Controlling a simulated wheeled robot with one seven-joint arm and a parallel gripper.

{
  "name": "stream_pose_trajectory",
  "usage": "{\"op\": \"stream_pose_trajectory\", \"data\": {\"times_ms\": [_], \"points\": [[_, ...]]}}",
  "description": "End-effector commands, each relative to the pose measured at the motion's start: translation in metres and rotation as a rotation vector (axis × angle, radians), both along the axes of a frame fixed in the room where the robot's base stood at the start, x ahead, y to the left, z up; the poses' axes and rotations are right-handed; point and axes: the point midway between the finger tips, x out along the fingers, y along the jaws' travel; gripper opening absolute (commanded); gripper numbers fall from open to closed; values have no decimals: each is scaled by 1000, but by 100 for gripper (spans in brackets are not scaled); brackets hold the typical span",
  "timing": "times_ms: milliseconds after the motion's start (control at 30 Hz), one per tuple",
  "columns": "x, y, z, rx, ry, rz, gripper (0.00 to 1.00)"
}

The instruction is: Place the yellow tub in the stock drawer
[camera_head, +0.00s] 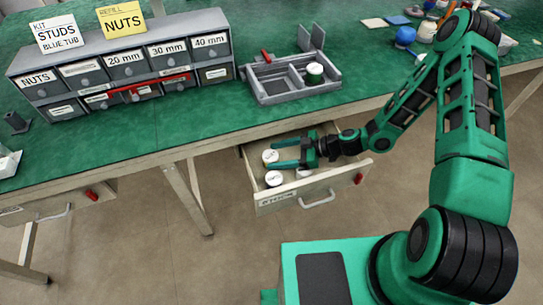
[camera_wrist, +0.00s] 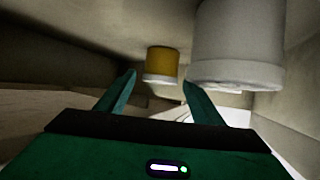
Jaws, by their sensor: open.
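The stock drawer (camera_head: 340,184) stands pulled out below the bench, with several white-lidded tubs in it. My gripper (camera_head: 273,156) reaches into the drawer from the right, fingers open and pointing left. In the wrist view the yellow tub (camera_wrist: 162,62) shows between and beyond the open fingertips (camera_wrist: 160,80), with its white lid toward the bottom of the picture. A white-lidded tub (camera_head: 270,155) lies at the fingertips in the head view; its side colour is hidden there. No grip on a tub shows.
A larger-looking pale tub (camera_wrist: 238,42) is close to the right finger in the wrist view. Another white lid (camera_head: 273,178) is near the drawer front. A grey divided tray (camera_head: 290,95) with a green tub and a labelled drawer cabinet (camera_head: 125,62) stand on the bench above.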

Motion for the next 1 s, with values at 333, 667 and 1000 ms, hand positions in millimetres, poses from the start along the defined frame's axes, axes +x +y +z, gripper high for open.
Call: {"op": "stream_pose_trajectory", "data": {"times_ms": [333, 667, 1000], "points": [[-8, -39, 20, 0, 0, -1, 61], [-9, -43, 22, -2, 2, 1, 61], [-24, -83, 37, -165, 146, 24, 61]]}}
